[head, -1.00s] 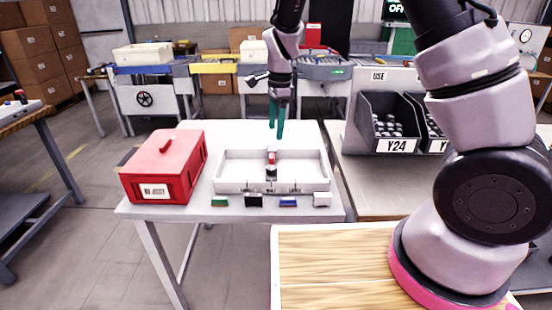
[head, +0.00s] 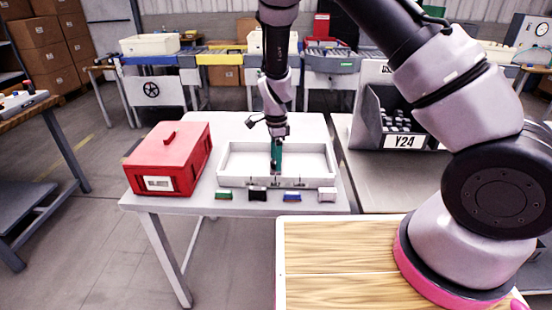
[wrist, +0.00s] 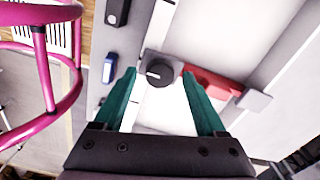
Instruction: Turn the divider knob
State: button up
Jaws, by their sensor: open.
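A white tray (head: 234,174) lies on the table. In the wrist view, the black round divider knob (wrist: 159,71) sits on a grey block inside the tray. A red piece (wrist: 212,84) runs from the knob towards a grey block at the right. My gripper (wrist: 159,76) is open, with its two teal fingers on either side of the knob in that view. The fingertips appear close to the knob, but I cannot tell whether they touch it. In the head view, my gripper (head: 276,168) points down into the tray and hides the knob.
A red box (head: 170,158) stands left of the tray. Small green (head: 223,195), black (head: 258,194), blue (head: 292,196) and white (head: 327,194) blocks line the tray's front side. The table behind the tray is clear.

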jog(key=shift+f, duration=0.15)
grip_shut()
